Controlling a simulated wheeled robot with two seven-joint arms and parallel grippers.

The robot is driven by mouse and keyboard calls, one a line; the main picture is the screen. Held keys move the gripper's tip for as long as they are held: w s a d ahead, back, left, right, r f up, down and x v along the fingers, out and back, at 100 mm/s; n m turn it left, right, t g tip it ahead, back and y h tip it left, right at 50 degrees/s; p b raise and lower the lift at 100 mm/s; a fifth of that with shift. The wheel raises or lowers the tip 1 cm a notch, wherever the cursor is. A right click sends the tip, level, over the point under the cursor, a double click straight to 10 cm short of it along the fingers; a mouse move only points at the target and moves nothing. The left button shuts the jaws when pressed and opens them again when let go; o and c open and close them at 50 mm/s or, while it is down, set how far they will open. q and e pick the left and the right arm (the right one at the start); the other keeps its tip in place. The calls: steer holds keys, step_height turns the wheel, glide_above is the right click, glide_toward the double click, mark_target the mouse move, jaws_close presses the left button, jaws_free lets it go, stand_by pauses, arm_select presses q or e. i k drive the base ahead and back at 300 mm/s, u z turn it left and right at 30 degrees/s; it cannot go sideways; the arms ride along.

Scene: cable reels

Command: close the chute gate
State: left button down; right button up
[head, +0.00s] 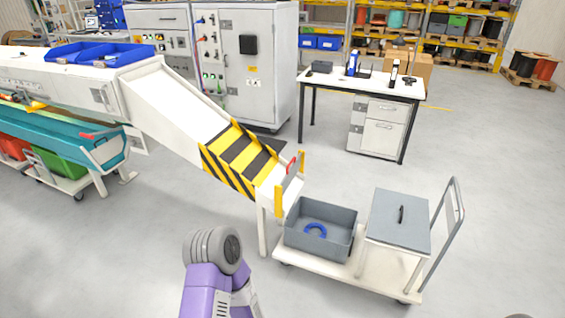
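The white chute (180,103) slopes down to the right from the conveyor, with a yellow and black striped cover (238,158) over its lower part. At its lower end the gate (291,178) is a small grey plate between two yellow posts (279,202). A red handle (291,165) is at its top. I cannot tell whether the plate's lower edge meets the chute floor. A purple arm of mine with a grey rounded joint rises at the bottom centre, in front of and below the chute end. Neither gripper shows, and nothing of mine is seen touching the gate.
A cart (318,266) stands below the chute end. It carries a grey bin (322,243) with a blue ring (315,230) inside, and a lidded box (400,220). A desk (335,82) and a cabinet (245,65) stand behind. The floor right of the cart is clear.

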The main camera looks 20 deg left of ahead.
mark_target(291, 174)
steer(key=u, duration=0.8)
steer(key=i, duration=0.7)
steer(key=u, duration=0.9)
steer(key=i, duration=1.2)
steer(key=z, duration=0.25)
